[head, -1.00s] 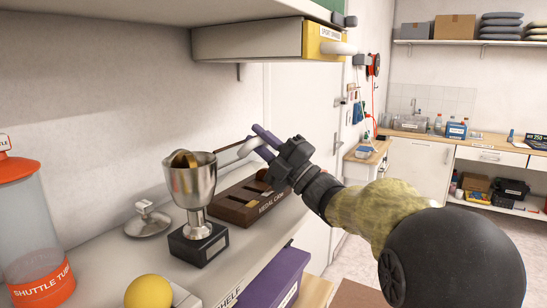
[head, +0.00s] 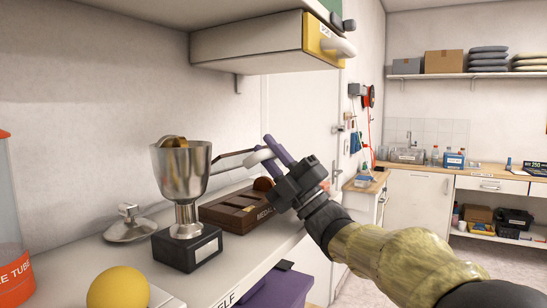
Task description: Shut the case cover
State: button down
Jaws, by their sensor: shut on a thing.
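The brown medal case (head: 228,214) sits on the shelf behind the trophy cup, its compartments showing from above. A round brown disc (head: 263,184) stands at its right end, partly hidden by my gripper. The case cover (head: 234,154) is raised above the case; I see mainly a thin dark edge, and its exact tilt is hard to tell. A white curved handle (head: 257,158) is at its front. My gripper (head: 272,149), with purple fingers, is shut on this handle above the case's right end.
A silver trophy cup (head: 183,175) on a black base stands just left of the case, close to the cover. A metal lid (head: 130,225), a yellow ball (head: 118,288) and a shuttle tube (head: 12,220) are farther left. A drawer (head: 260,45) overhangs above; a purple box (head: 280,288) is below.

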jog(key=c, duration=1.6)
grip_release()
jog(key=shift+c, duration=0.2)
